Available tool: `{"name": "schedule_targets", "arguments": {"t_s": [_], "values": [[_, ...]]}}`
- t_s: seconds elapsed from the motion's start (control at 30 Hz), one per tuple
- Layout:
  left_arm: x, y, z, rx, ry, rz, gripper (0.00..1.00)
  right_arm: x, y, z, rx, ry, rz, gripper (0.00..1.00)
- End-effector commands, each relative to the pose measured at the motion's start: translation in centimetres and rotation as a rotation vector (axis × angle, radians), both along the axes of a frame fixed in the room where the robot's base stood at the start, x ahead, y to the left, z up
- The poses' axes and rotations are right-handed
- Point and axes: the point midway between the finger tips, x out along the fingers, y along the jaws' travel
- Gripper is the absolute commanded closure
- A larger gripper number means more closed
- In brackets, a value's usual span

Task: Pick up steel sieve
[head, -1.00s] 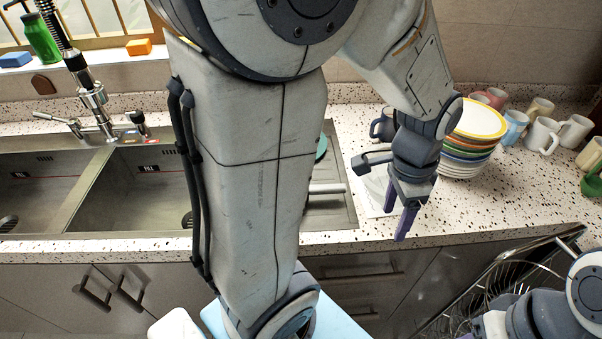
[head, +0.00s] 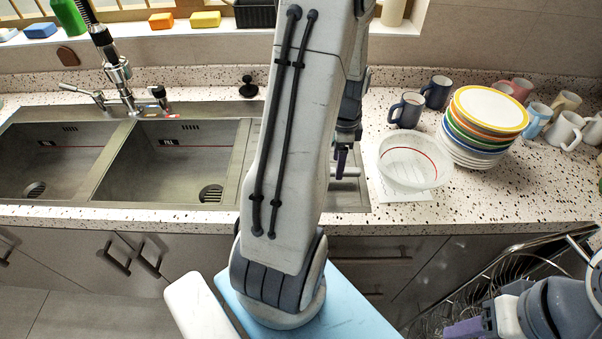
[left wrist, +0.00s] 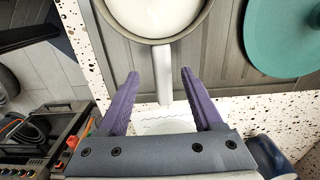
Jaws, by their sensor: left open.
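The steel sieve (left wrist: 160,20) is at the top of the left wrist view, a round pale bowl with a grey rim. Its handle (left wrist: 162,72) points toward me, with its end between the two purple fingertips of my left gripper (left wrist: 160,76). The fingers are open and a gap shows on both sides of the handle. In the head view the handle (head: 347,172) shows beside my left gripper (head: 340,160); my arm hides the sieve's bowl. My right gripper (head: 464,329) is at the lower right, only partly in view.
A teal round thing (left wrist: 285,38) lies right of the sieve in the left wrist view. A clear bowl (head: 412,162), stacked plates (head: 485,125) and several mugs (head: 406,110) stand to the right. The sink (head: 175,160) is left. A dish rack (head: 500,280) is below the counter.

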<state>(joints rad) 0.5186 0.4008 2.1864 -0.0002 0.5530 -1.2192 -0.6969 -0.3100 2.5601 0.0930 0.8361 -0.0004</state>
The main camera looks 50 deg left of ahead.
Motion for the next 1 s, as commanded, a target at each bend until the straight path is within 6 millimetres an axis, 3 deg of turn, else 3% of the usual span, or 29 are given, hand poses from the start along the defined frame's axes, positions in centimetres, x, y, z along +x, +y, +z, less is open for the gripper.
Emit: {"name": "schedule_targets", "arguments": {"t_s": [0.3, 0.6, 0.63, 0.8, 1.0], "values": [[0.1, 0.2, -4.2, -0.003, 0.005, 0.000, 0.32, 0.0, 0.0, 0.9, 0.000, 0.000, 0.000, 0.50], [0.1, 0.2, -4.7, -0.001, 0.001, 0.000, 0.32, 0.0, 0.0, 0.9, 0.000, 0.000, 0.000, 0.50], [0.1, 0.2, -4.7, -0.001, 0.001, 0.000, 0.40, 0.0, 0.0, 0.9, 0.000, 0.000, 0.000, 0.50], [0.1, 0.2, -4.7, -0.001, 0.001, 0.000, 1.00, 0.0, 0.0, 0.9, 0.000, 0.000, 0.000, 0.50], [0.1, 0.2, -4.7, -0.001, 0.001, 0.001, 1.00, 0.0, 0.0, 0.9, 0.000, 0.000, 0.000, 0.50]]}}
